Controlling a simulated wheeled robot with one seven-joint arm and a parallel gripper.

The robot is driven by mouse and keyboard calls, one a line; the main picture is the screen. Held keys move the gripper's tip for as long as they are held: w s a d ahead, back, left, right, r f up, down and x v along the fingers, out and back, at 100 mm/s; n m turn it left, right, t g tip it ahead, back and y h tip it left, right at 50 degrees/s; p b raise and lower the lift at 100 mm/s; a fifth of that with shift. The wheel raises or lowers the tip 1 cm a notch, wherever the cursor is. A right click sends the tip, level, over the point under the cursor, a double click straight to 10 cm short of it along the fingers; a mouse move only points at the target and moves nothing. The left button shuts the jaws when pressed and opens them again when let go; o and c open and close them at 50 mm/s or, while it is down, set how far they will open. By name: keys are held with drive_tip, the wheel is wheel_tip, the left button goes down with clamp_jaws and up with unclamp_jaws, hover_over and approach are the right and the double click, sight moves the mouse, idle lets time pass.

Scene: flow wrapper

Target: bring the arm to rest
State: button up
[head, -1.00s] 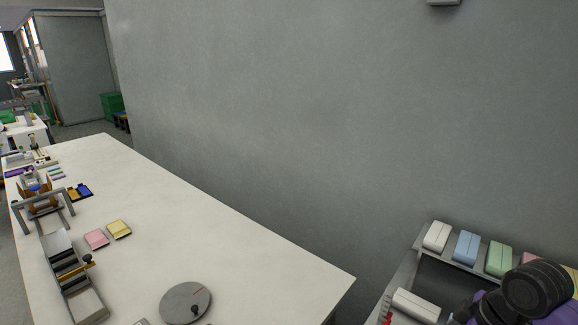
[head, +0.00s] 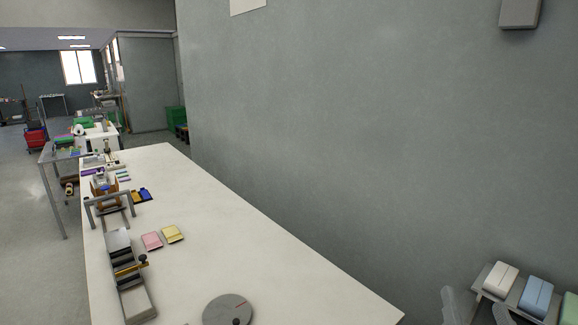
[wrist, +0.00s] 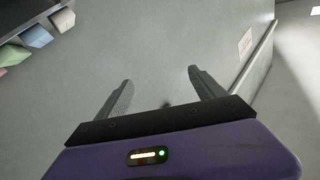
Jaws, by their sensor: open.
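My gripper (wrist: 160,88) shows in the wrist view with its two fingers spread wide apart and nothing between them. Behind the fingers there is only grey wall and floor. In the head view, grey parts of my gripper (head: 475,312) show at the bottom right edge, in front of the rack; most of my arm is out of the picture. My gripper is apart from the long white table (head: 270,255).
The table carries a flow wrapper (head: 128,270), a pink packet (head: 151,241), a yellow packet (head: 173,234) and a round grey disc (head: 228,311). A rack at right holds white (head: 501,277), blue (head: 537,292) and green packs. A grey wall (head: 330,130) stands behind.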

drive_tip(key=s+a+f+n+g+y, duration=0.1)
drive_tip(key=s+a+f, duration=0.3)
drive_tip(key=s, duration=0.7)
drive_tip(key=s+a+f+n+g+y, duration=0.2)
drive_tip(key=s+f, duration=0.3)
drive_tip(key=s, duration=0.6)
drive_tip(key=s+a+f+n+g+y, duration=0.1)
drive_tip(key=s+a+f+n+y, duration=0.1)
drive_tip(key=s, duration=0.9)
drive_tip(key=a+f+n, duration=0.1)
drive_tip(key=a+f, duration=0.1)
drive_tip(key=a, duration=0.1)
drive_tip(key=shift+s+a+f, duration=0.35)
